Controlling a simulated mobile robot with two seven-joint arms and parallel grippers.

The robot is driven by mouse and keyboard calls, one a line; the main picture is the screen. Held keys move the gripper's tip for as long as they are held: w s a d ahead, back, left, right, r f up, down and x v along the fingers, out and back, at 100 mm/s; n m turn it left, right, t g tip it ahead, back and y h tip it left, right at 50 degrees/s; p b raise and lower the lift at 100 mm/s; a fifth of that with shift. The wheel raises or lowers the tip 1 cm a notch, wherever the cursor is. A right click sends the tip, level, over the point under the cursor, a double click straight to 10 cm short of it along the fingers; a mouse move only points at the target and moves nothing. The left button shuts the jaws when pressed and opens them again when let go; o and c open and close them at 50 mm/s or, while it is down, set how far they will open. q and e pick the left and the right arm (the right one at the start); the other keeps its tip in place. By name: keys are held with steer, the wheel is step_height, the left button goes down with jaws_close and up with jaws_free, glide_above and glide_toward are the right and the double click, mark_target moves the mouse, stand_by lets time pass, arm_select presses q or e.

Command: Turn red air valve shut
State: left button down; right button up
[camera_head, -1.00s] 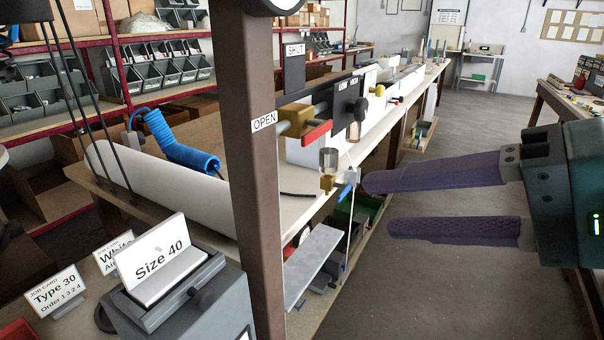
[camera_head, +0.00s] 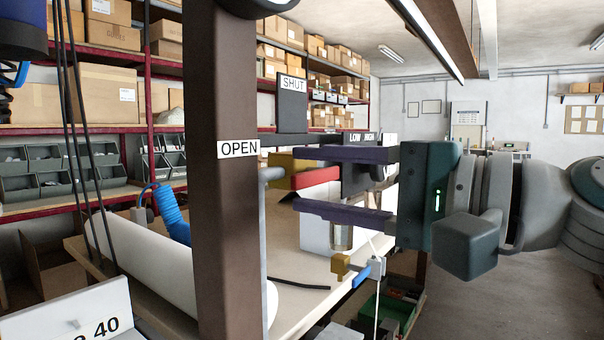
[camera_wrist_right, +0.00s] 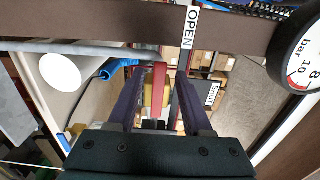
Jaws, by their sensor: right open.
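The red air valve has a red lever (camera_head: 316,178) on a yellow brass body (camera_head: 283,165). In the head view the lever lies nearly level, beside the brown post. My right gripper (camera_head: 296,180) is open, one finger above the lever and one below it. The right wrist view also shows the red lever (camera_wrist_right: 159,88) between the two open fingers, with gaps at both sides. The OPEN label (camera_head: 239,149) is on the post and the SHUT label (camera_head: 292,84) is on a dark plate above the valve. The fingers partly hide the valve. My left gripper is out of view.
The brown post (camera_head: 228,230) stands close to the left of the fingers. A grey pipe (camera_head: 270,215) runs beside it. A pressure gauge (camera_wrist_right: 302,62) shows in the right wrist view. Open floor lies to the right.

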steer(key=shift+x, duration=0.95)
jaws_close()
stand_by(0.7)
